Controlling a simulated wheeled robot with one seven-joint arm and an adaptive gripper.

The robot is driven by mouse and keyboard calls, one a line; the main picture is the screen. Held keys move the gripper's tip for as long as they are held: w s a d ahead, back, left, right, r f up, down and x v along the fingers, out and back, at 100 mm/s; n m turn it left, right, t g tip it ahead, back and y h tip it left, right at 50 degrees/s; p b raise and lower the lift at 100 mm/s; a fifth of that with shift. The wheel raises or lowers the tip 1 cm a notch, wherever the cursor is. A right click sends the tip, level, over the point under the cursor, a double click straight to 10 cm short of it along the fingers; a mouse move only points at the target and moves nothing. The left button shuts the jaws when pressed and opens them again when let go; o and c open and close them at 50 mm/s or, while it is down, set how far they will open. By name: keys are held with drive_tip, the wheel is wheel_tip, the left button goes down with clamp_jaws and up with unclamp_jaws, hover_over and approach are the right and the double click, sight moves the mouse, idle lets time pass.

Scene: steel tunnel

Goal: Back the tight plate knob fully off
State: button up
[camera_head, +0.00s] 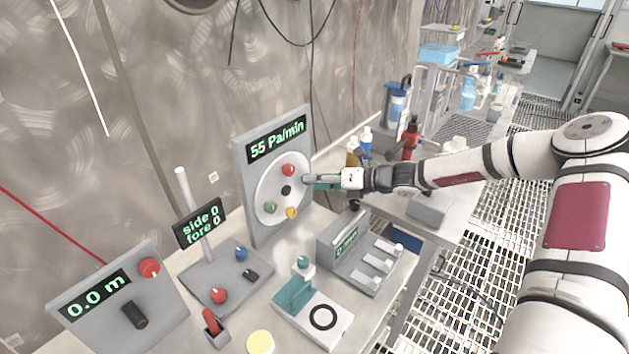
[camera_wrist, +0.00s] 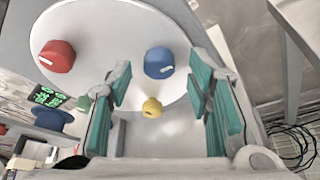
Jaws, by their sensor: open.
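A round white plate (camera_head: 263,184) with coloured knobs stands on an upright grey panel reading "55 Pa/min" (camera_head: 277,140). Its red knob (camera_head: 288,170) is near the top, a black knob (camera_head: 286,190) near the middle, a green knob (camera_head: 269,208) lower left and a yellow knob (camera_head: 291,212) at the bottom. The wrist view shows a blue knob (camera_wrist: 158,62), hidden in the head view. My gripper (camera_head: 316,181) is open at the plate's right side. In the wrist view, my teal fingers (camera_wrist: 158,88) stand either side of the blue and yellow (camera_wrist: 152,107) knobs, apart from both. I cannot tell which knob is tight.
A "side 0 fore 0" display (camera_head: 200,226) on a post stands left of the panel, with a "0.0 m" box (camera_head: 122,304) further left. A grey box with levers (camera_head: 361,252) stands below my gripper. Bottles, including a red one (camera_head: 410,138), stand behind my arm.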

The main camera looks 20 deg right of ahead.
drive_tip(key=shift+w+a+f, duration=0.2)
drive_tip(key=shift+w+a, duration=0.15)
drive_tip(key=shift+a, duration=0.05)
clamp_jaws()
